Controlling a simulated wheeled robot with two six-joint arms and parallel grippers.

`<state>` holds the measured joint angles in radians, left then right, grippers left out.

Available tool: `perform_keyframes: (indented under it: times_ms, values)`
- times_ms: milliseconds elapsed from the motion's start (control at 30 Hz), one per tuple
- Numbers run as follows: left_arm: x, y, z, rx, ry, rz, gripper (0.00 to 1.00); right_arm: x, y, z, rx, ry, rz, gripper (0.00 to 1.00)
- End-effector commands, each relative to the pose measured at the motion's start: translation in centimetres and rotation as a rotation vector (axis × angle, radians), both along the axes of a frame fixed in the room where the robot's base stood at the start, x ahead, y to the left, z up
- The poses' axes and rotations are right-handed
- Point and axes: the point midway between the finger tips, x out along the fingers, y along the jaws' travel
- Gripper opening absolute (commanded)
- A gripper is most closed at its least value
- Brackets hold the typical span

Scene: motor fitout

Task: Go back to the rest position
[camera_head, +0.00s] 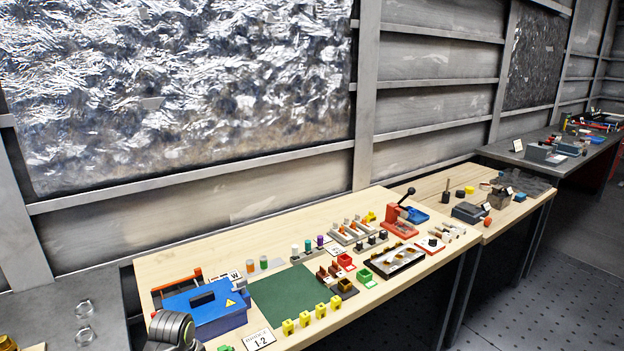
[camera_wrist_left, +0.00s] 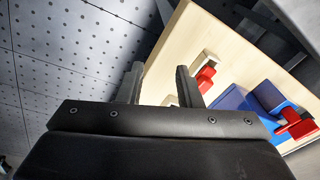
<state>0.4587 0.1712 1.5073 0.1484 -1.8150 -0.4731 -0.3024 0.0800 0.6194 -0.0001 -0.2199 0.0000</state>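My left gripper (camera_wrist_left: 160,78) shows in the left wrist view with its two dark fingers apart and nothing visible held between them. It is beside the edge of a light wooden bench (camera_wrist_left: 165,62), with perforated grey floor on the left. A blue object (camera_wrist_left: 235,100) and red parts (camera_wrist_left: 205,78) lie to the right of the fingers. In the head view, a rounded grey part at the bottom left appears to be my arm; the left fingertips cannot be made out there. My right gripper is in neither view.
The wooden bench (camera_head: 200,252) carries a blue box (camera_head: 207,318), a green mat (camera_head: 290,296), yellow blocks (camera_head: 304,318), a black-handled red press (camera_head: 398,215) and a black tray (camera_head: 392,262). More benches stand to the right. Perforated floor (camera_head: 560,300) is clear in front.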

Motion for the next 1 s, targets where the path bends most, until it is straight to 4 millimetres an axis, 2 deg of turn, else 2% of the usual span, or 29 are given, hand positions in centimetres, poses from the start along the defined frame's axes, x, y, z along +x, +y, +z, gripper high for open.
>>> perform_keyframes:
  times_ms: [33, 200, 400, 600, 700, 1000]
  values:
    - [-2.0, 0.4, -1.3, -0.003, -0.008, 0.033, 0.32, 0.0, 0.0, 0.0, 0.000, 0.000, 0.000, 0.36]
    - [-8.1, 1.5, -3.9, -0.008, -0.049, 0.146, 0.32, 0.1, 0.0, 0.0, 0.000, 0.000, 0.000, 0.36]
    - [-16.0, 2.5, -5.1, -0.015, -0.100, 0.287, 0.32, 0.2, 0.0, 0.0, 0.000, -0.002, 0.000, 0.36]
    - [-23.3, 3.4, -4.2, -0.018, -0.154, 0.421, 0.32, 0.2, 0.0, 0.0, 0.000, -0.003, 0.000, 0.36]
    - [-25.9, 3.6, -3.4, -0.017, -0.175, 0.472, 0.32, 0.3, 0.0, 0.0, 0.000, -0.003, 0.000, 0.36]
    - [-31.2, 4.0, -1.0, -0.016, -0.221, 0.576, 0.32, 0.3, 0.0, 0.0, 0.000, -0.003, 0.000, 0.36]
